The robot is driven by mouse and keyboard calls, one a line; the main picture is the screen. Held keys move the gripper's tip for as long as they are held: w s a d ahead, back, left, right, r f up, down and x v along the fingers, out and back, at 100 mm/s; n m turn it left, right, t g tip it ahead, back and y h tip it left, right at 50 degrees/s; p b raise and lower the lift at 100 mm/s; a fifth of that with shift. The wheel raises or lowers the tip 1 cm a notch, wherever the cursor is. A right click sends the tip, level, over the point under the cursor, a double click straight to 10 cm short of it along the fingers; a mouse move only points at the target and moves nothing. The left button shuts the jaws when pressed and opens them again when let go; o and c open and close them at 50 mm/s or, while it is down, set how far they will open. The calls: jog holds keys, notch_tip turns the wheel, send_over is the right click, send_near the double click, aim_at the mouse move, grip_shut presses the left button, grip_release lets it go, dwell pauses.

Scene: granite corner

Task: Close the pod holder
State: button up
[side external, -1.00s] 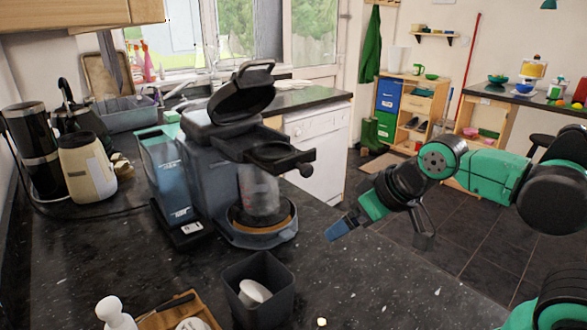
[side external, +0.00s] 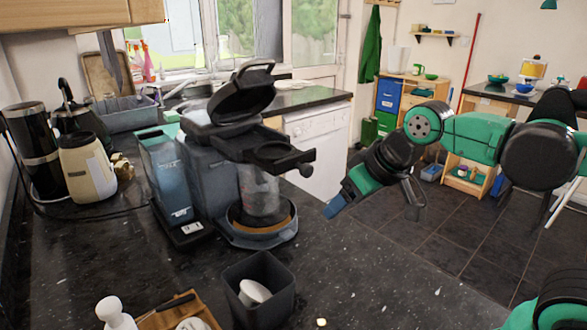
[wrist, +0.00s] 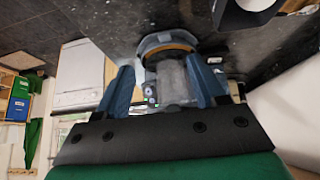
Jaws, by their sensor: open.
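The dark coffee machine (side external: 210,155) stands on the granite counter with its lid (side external: 245,98) raised. Its black pod holder (side external: 285,155) sticks out to the right under the lid, above a clear glass (side external: 258,190) on the round drip base (side external: 262,228). My gripper (side external: 336,207) is open and empty, to the right of the machine and lower than the pod holder, apart from it. In the wrist view, the glass (wrist: 174,80) and the drip base (wrist: 165,45) show between the two blue fingers. I cannot make out the pod holder clearly there.
A dark square bin (side external: 258,285) with a white item inside stands in front of the machine. The counter right of the bin is mostly clear.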

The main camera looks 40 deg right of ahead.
aim_at(308, 165)
jog(key=w+r+g, duration=0.2)
jog(key=w+r, duration=0.4)
jog(key=r, duration=0.2)
jog(key=shift+a+x, duration=0.2)
jog(key=shift+x, duration=2.3)
jog(key=shift+s, duration=0.1)
grip_shut()
